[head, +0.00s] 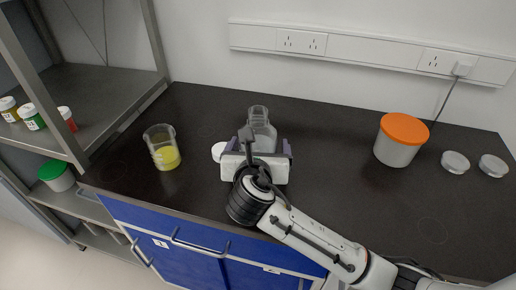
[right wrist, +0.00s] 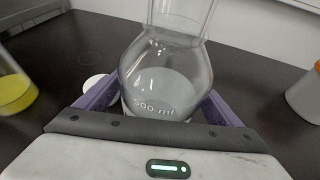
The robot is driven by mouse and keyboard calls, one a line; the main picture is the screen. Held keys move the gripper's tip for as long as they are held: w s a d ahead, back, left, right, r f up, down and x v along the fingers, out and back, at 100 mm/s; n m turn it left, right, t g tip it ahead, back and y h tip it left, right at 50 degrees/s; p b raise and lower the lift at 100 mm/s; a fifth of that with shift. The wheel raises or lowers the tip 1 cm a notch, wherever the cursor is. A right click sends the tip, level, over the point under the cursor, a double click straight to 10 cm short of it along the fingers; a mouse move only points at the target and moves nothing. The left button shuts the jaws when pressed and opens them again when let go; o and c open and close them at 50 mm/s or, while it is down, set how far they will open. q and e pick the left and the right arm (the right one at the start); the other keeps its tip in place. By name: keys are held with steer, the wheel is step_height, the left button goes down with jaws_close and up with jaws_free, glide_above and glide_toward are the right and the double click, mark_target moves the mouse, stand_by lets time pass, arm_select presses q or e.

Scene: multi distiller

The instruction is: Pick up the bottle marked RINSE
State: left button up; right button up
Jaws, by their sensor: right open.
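A clear glass bottle (head: 259,126) stands upright on the dark bench in the head view, its lower part hidden by my right gripper (head: 258,147). In the right wrist view the bottle (right wrist: 165,70) is large, with a narrower neck, a rounded shoulder and a "500 ml" mark. No RINSE label is readable. The right gripper's purple fingers are open, one on each side of the bottle's lower body; I cannot tell whether they touch it. A white round disc (head: 218,151) lies just left of the bottle. My left gripper is not in view.
A beaker of yellow liquid (head: 162,148) stands to the left. An orange-lidded tub (head: 398,143) and two small lidded dishes (head: 455,162) stand to the right. A metal shelf (head: 95,95) with small jars borders the left. The bench between bottle and tub is clear.

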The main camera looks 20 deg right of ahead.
steer(key=shift+w+f, duration=0.1)
steer(key=shift+w, duration=0.05)
steer(key=c, duration=1.7)
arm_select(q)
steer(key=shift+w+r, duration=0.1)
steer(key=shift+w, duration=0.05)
arm_select(e)
steer(key=shift+r, duration=0.25)
steer(key=shift+c, duration=0.5)
